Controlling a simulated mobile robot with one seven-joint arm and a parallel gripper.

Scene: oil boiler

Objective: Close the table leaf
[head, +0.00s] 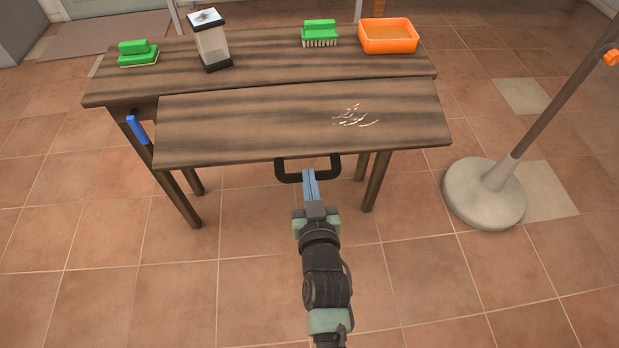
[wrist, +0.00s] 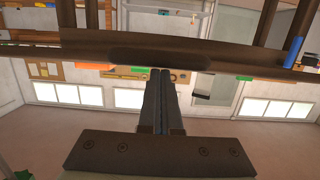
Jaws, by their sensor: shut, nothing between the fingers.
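The table leaf (head: 240,115) is a dark wooden panel that sticks out in front of the wooden table (head: 270,72), with its long back edge along the tabletop. A black handle (head: 308,176) is on its front edge. My gripper (head: 310,174) is shut and empty, with its blue-grey fingertips at the handle; I cannot tell whether they touch it. In the wrist view, my fingers (wrist: 160,74) point at the middle of the dark handle bar (wrist: 160,58). A blue lever (head: 137,128) hangs under the table's left side.
White crumbs (head: 355,117) lie on the leaf. Two green brushes (head: 138,53) (head: 320,33), a clear container (head: 211,42) and an orange tray (head: 388,36) stand on the tabletop. A pole with a round base (head: 485,193) stands to the right. The tiled floor in front is clear.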

